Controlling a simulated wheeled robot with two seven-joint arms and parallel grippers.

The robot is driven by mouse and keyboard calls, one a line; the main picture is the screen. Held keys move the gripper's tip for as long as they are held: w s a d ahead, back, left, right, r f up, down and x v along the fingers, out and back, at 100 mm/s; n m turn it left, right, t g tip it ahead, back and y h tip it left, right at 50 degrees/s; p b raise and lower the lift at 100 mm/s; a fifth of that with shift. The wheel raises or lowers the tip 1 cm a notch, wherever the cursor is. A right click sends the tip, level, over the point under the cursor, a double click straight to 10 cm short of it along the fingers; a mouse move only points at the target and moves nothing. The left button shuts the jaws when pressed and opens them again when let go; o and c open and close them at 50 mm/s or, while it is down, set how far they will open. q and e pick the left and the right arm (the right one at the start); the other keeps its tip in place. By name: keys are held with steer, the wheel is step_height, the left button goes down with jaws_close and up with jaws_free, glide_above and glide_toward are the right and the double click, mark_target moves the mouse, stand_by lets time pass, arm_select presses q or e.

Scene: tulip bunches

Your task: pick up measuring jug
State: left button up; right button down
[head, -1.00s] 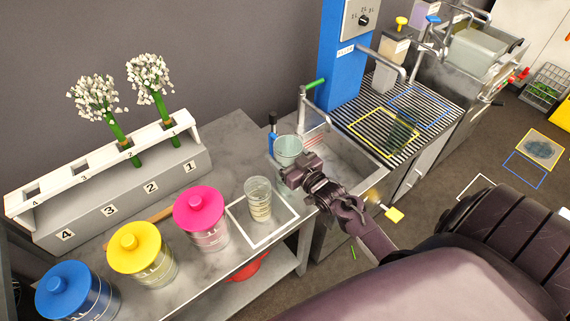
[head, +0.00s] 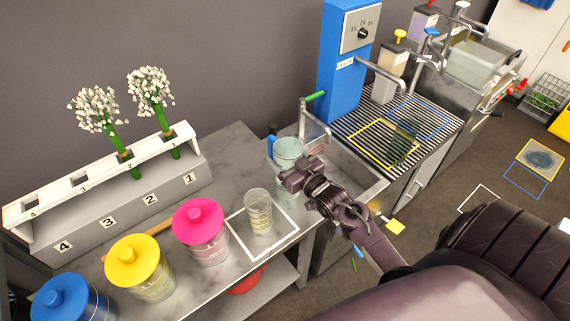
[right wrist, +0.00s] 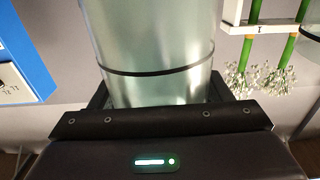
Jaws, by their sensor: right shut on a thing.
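The measuring jug (head: 288,149) is a clear, greenish vessel with a blue part at its left side. It is at the sink's left end in the head view, its lower part largely hidden by my gripper. My right gripper (head: 296,178) is shut on it. In the right wrist view the jug (right wrist: 155,40) fills the space between the jaws, with a dark line around its wall. I cannot tell its exact height above the surface. My left gripper is not in view.
A clear glass beaker (head: 258,212) stands in a white square close to the left of my gripper. Pink (head: 201,232), yellow (head: 140,268) and blue (head: 72,302) lidded jars line the counter. A tap (head: 312,122) rises behind the jug. A blue dispenser (head: 345,70) stands beyond.

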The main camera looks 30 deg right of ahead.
step_height(320, 180, up, 16)
steer(key=f+b, duration=0.1)
steer(key=b, duration=0.1)
steer(key=s+a+f+p, duration=0.1)
steer(key=a+f+p, duration=0.1)
steer(key=a+p, duration=0.4)
steer(key=p, duration=0.5)
steer(key=shift+s+a+f, duration=0.25)
steer(key=shift+a+f, duration=0.05)
steer(key=shift+w+d+r+n+t+b, duration=0.15)
steer(key=shift+d+n+t+b, duration=0.2)
steer(key=shift+n, duration=0.65)
